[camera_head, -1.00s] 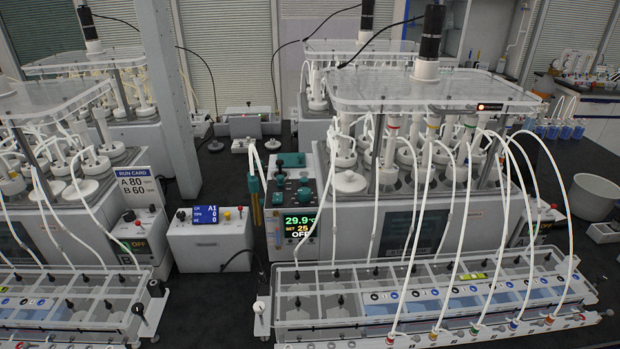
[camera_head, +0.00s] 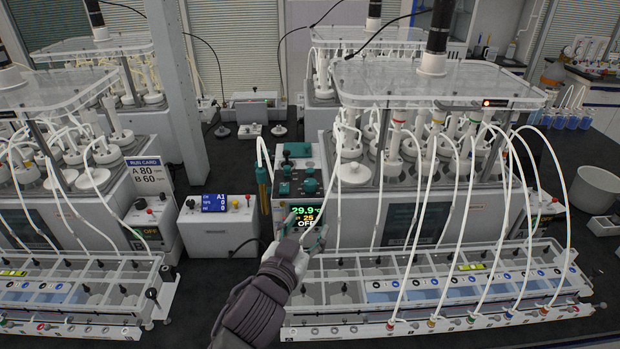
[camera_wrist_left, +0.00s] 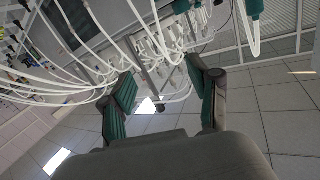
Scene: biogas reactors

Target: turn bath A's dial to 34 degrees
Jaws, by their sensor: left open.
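The control panel (camera_head: 299,176) of the middle bath carries several teal knobs, one of them a round knob (camera_head: 309,186) just above the display. I cannot read which knob is the dial, nor an A label on this bath. Its lit display (camera_head: 307,211) reads 29.9 °C, with set 25 and OFF below. My left gripper (camera_head: 304,227) is in front of the panel's lower part, below the knobs, and partly covers the display. It is open and empty; the left wrist view shows its two teal pads (camera_wrist_left: 160,72) apart. The right gripper is not in view.
A rack of clear trays (camera_head: 450,285) with white hoses stands in front of the bath, right of my left arm. A small box with a blue screen (camera_head: 214,203) stands left of the panel. A run card (camera_head: 145,174) reads A 80, B 60.

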